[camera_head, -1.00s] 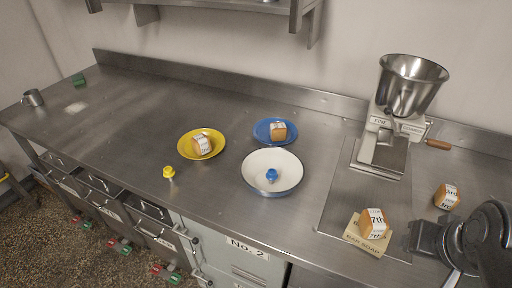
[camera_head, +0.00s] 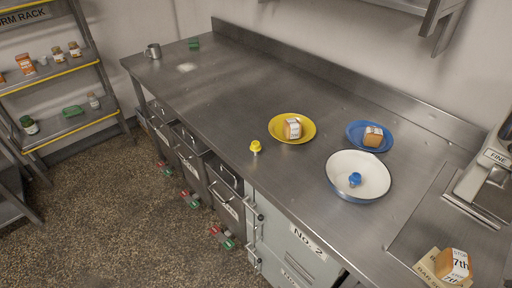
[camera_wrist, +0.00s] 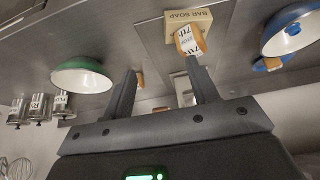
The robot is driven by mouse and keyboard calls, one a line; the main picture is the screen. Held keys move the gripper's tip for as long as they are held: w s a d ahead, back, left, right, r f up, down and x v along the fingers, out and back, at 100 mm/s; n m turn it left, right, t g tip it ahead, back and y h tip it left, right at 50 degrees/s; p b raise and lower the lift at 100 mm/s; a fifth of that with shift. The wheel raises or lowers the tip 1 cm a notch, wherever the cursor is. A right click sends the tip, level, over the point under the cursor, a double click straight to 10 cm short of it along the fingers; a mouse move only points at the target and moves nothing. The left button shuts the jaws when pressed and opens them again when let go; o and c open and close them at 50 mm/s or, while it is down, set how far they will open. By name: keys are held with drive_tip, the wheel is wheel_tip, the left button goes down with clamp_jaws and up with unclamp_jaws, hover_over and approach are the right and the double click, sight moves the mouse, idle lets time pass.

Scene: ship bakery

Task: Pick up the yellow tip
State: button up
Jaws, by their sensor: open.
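The yellow tip (camera_head: 255,146) stands on the steel counter (camera_head: 222,107) near its front edge in the head view. It is just left of the yellow plate (camera_head: 309,137), apart from it. My gripper (camera_wrist: 160,68) shows only in the wrist view, with its two fingers spread and nothing between their tips. Beyond the fingers are a loaf-like block marked 7th (camera_wrist: 188,40) and a bar soap box (camera_wrist: 190,20). I do not see the yellow tip in the wrist view, and my gripper is outside the head view, away from the tip.
A white pan (camera_head: 341,168) holds a blue tip (camera_head: 355,179). A blue plate (camera_head: 385,148) holds a small block (camera_head: 373,136), as does the yellow plate. A mug (camera_head: 153,51) stands at the far left. A shelf rack (camera_head: 66,91) stands beyond open floor. The counter left of the yellow tip is mostly clear.

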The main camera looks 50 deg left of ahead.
drive_tip(key=shift+c, duration=0.3)
drive_tip(key=w+a+r+n+g+y, duration=0.1)
drive_tip(key=w+a+r, duration=0.3)
drive_tip(key=w+a, duration=0.3)
drive_tip(key=w+a+r+g, duration=0.1)
drive_tip(key=w+a+r, duration=0.2)
drive_tip(key=w+a, duration=0.4)
drive_tip(key=w+a+g, duration=0.1)
drive_tip(key=w+a, duration=0.2)
drive_tip(key=a, duration=0.6)
drive_tip(key=w+a, duration=0.2)
drive_tip(key=a, duration=0.8)
drive_tip(key=n+g, duration=0.1)
hover_over(255, 143)
drive_tip(key=shift+h, duration=0.4)
wheel_tip(255, 143, down, 19)
drive_tip(key=shift+s, duration=0.1)
drive_tip(key=shift+d+f, duration=0.1)
drive_tip(key=shift+f, duration=2.75)
